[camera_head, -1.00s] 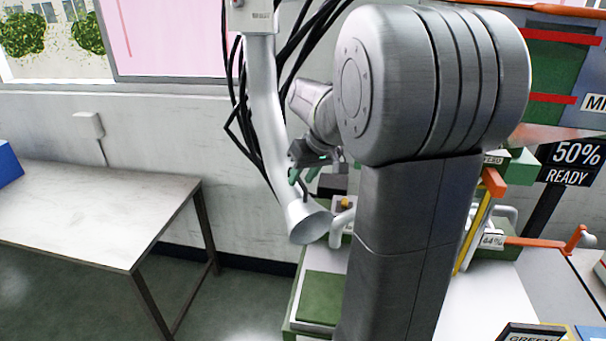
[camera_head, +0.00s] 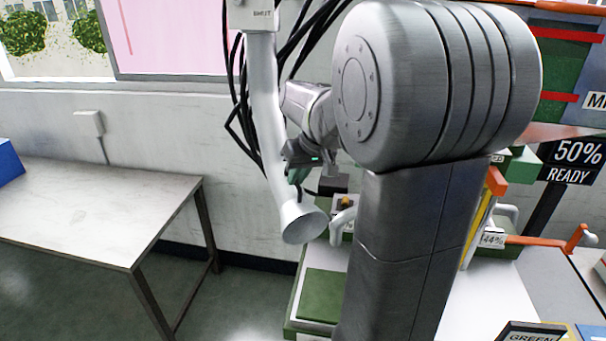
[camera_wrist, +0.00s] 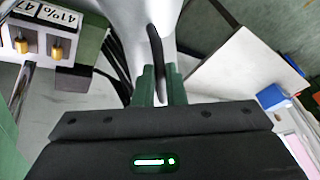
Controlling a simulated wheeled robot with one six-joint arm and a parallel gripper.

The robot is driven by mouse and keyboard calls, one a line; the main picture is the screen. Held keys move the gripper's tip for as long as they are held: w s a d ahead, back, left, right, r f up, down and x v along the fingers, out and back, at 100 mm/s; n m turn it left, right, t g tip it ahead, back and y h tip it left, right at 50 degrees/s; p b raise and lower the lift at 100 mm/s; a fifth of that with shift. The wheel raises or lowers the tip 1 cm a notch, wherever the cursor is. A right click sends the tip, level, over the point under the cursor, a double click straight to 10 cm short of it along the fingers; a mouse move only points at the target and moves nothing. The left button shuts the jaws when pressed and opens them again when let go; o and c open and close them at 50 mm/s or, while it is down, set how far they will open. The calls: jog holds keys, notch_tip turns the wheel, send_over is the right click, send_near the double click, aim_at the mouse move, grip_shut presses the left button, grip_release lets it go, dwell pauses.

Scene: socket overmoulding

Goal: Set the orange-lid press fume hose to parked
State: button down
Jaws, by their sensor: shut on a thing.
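The fume hose (camera_head: 267,120) is a pale grey tube hanging from a bracket above, with a flared hood (camera_head: 303,222) at its lower end, turned down and to the right. My gripper (camera_head: 297,174) is at the hose's right side, just above the hood. In the wrist view my gripper's green fingers (camera_wrist: 161,86) are closed around a dark handle (camera_wrist: 155,48) on the pale hose (camera_wrist: 133,15).
A white table (camera_head: 95,210) stands at the left with clear floor beside it. Black cables (camera_head: 240,110) hang behind the hose. A green-topped stand (camera_head: 320,297) is below the hood. A sign reading 50% READY (camera_head: 575,163) is at the right.

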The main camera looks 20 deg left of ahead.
jog(key=s+a+m+t+h+b, duration=0.1)
jog(key=s+a+m+t, duration=0.1)
jog(key=s+a+m, duration=0.4)
jog(key=shift+s+a+m+t+h, duration=0.35)
jog(key=shift+s+a, duration=0.2)
jog(key=shift+a, duration=2.15)
jog(key=c, duration=1.5)
grip_release()
jog(key=b+v, duration=0.1)
jog(key=v, duration=1.3)
